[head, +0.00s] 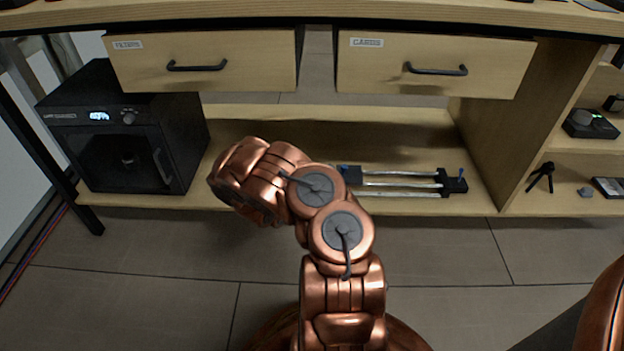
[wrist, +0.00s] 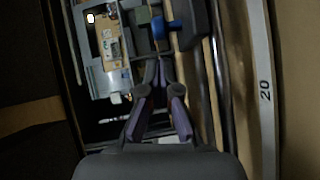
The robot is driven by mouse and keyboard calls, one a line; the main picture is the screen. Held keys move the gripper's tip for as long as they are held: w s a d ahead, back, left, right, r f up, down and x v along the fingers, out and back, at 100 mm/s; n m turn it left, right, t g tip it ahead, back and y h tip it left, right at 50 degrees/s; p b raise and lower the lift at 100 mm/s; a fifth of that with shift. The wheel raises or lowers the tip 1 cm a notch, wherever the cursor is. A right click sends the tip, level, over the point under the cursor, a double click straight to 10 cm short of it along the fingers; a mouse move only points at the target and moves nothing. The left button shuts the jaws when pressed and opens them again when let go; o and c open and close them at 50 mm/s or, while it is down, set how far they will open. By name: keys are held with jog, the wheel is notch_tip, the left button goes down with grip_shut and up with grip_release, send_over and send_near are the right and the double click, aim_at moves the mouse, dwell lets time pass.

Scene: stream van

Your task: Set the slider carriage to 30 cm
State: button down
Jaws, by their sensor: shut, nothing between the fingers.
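The slider lies on the lower shelf in the head view, its pale rails (head: 400,184) running left to right. A dark block with a blue part (head: 453,183) sits at the right end. Another blue part (head: 345,169) shows beside my arm, which hides the slider's left portion. I cannot tell which block is the carriage. In the wrist view my gripper (wrist: 160,62) is shut and empty, its tips close to a blue knob (wrist: 158,27) by a dark block (wrist: 193,22); contact is unclear. A pale scale strip (wrist: 263,55) marked 20 runs to the right of dark rails (wrist: 221,80).
Drawers labelled filters (head: 200,60) and cards (head: 430,66) overhang the shelf (head: 270,128). A black cabinet (head: 120,130) stands left. A wooden divider (head: 545,120) bounds the right. A grey tray-like thing with small parts (wrist: 97,55) lies left of the gripper in the wrist view.

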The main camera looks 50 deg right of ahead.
jog(key=a+r+p, duration=0.1)
jog(key=a+p, duration=0.3)
jog(key=a, duration=0.7)
jog(key=shift+w+r, duration=0.2)
jog(key=shift+s, duration=0.1)
